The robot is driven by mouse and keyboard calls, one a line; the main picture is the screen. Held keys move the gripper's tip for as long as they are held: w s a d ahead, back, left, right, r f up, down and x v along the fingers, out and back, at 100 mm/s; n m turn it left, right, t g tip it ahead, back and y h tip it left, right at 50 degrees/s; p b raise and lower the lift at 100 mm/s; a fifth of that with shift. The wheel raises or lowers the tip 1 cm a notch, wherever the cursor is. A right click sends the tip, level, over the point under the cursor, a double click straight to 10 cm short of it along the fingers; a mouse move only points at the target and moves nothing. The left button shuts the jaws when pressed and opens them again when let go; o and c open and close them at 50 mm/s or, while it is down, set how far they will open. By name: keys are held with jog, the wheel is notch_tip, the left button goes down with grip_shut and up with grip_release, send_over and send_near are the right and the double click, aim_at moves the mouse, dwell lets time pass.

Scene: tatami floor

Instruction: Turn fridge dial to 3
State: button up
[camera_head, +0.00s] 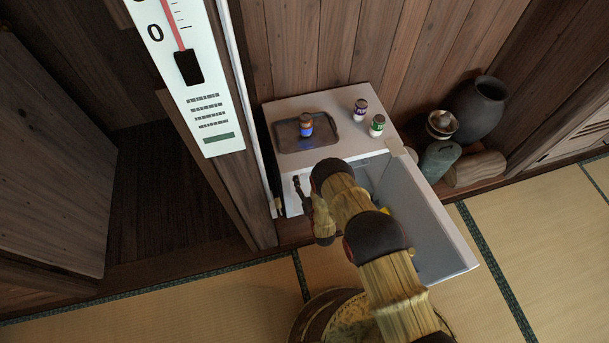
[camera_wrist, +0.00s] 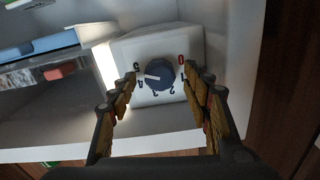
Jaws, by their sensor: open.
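The small white fridge (camera_head: 273,115) stands against the wooden wall with its door (camera_head: 446,225) swung open. In the wrist view a round dark blue dial (camera_wrist: 160,74) sits on a white housing (camera_wrist: 190,42) inside it. Red and dark numerals ring the dial, with 0 at the upper right and 5 at the left. Its white pointer mark points left, seemingly between 4 and 5. My gripper (camera_wrist: 161,77) is open, one finger on each side of the dial; contact cannot be told. The head view does not show the dial.
A dark tray (camera_head: 329,144) with a brown jar (camera_head: 306,125) lies on the fridge top, beside a purple-labelled jar (camera_head: 361,109) and a green-labelled jar (camera_head: 377,125). A wall thermometer (camera_head: 204,105) hangs at left. Dark pots (camera_head: 479,108) stand right. A shelf (camera_wrist: 60,85) lies left of the housing.

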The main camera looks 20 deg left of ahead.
jog(key=shift+w+a, duration=0.25)
jog(key=shift+w, duration=0.1)
jog(key=shift+c, duration=0.3)
jog(key=c, duration=1.1)
